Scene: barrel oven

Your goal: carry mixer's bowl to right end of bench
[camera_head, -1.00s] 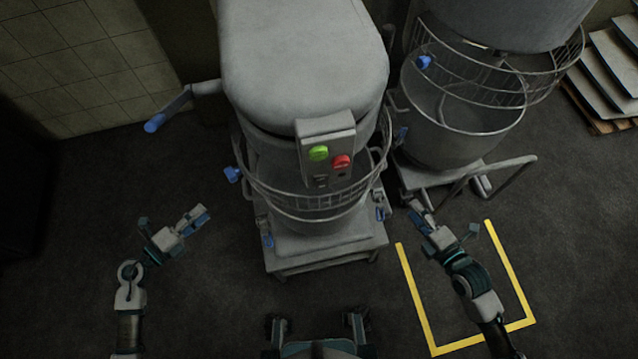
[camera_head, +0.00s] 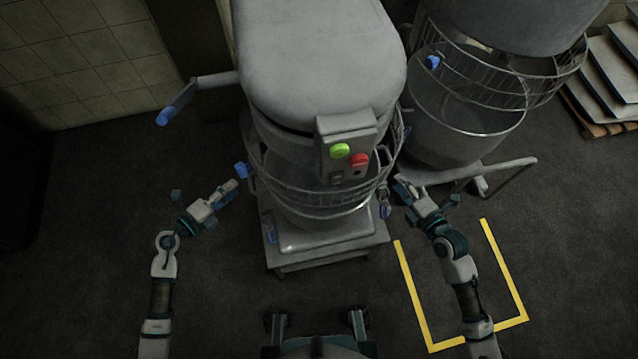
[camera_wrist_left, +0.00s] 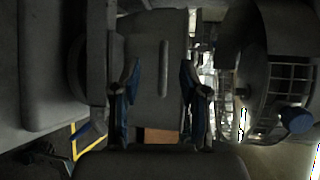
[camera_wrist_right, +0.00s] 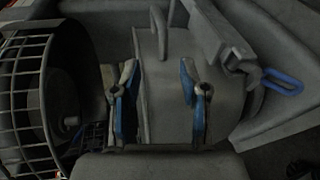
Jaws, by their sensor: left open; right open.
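The big grey mixer (camera_head: 310,60) stands in the middle of the head view. Its bowl (camera_head: 305,216) sits under the mixer head, partly hidden behind the wire guard. My left gripper (camera_head: 240,184) is open and empty, just left of the bowl. My right gripper (camera_head: 402,190) is open and empty, close to the bowl's right side. In the left wrist view a grey surface with a bar-like handle (camera_wrist_left: 163,68) lies beyond the open fingers (camera_wrist_left: 160,95). In the right wrist view a curved grey wall (camera_wrist_right: 165,105) lies beyond the open fingers (camera_wrist_right: 157,98).
A second machine with a bowl (camera_head: 455,130) and wire guard stands at right, near a low tubular frame (camera_head: 500,168). A yellow outline (camera_head: 512,275) marks the floor at front right. A stack of trays (camera_head: 605,75) is at far right. The floor at left is clear.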

